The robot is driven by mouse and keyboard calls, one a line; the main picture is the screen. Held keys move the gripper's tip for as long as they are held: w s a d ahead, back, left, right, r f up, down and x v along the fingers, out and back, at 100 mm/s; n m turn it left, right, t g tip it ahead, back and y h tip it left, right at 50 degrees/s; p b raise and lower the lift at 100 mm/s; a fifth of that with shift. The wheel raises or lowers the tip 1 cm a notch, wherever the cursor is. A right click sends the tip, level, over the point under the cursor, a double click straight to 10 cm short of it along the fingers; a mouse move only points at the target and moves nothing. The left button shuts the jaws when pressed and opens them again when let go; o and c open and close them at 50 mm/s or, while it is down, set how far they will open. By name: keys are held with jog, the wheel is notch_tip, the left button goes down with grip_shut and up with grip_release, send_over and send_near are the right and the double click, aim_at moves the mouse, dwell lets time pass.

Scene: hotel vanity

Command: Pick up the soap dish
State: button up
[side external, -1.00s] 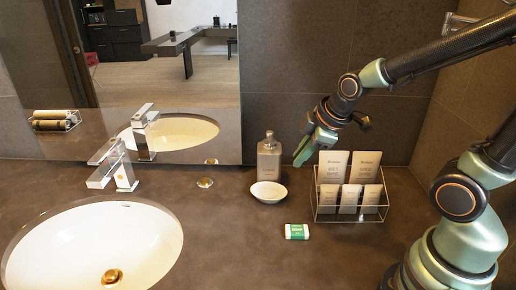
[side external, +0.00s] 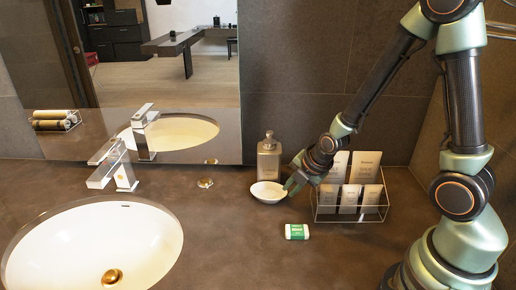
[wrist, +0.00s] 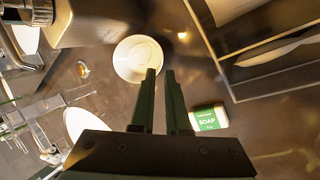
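The soap dish is a small round white dish (side external: 265,192) standing on the counter in front of the soap bottle. In the wrist view the dish (wrist: 136,58) lies just beyond my fingertips, which overlap its near rim in the picture. My gripper (side external: 289,187) is low at the dish's right side, and the side view does not settle whether it touches. In the wrist view my gripper (wrist: 160,75) has its two dark green fingers apart by a narrow gap, with no dish wall clearly seen between them.
A grey pump bottle (side external: 269,160) stands close behind the dish. A clear rack of packets (side external: 365,208) is just right of my gripper. A green and white soap bar (side external: 297,232) lies in front. The sink (side external: 95,245) is at left, with open counter between.

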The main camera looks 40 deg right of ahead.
aim_at(284, 205)
jog(key=shift+x, duration=2.55)
grip_shut()
jog(key=shift+r, duration=0.15)
